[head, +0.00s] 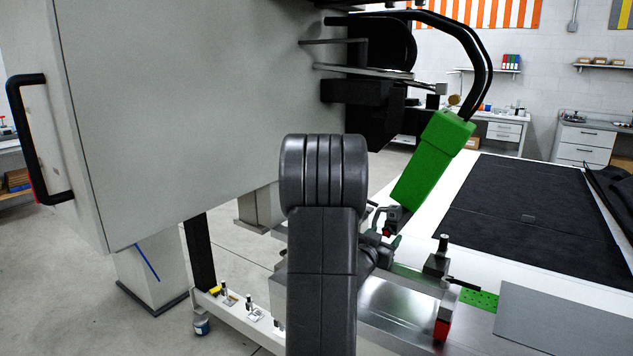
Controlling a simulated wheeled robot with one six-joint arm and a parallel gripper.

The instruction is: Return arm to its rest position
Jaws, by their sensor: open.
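My dark grey arm rises through the lower middle of the head view and hides much of what lies behind it. My gripper (377,250) shows only in part, as dark pieces just right of the arm, beside the welder's metal bed. I see nothing held in it, but its fingertips are hard to make out. The green welding head (432,160) hangs tilted just above and to the right of it. Small metal parts with a bit of red sit at the head's lower end; whether my gripper touches them cannot be told.
A large grey cabinet (190,110) with a black handle (38,140) fills the left. Black hoses (478,60) run to the green head. A white table with a black mat (525,205) and a grey sheet (565,325) lies right. Open floor (60,290) shows at lower left.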

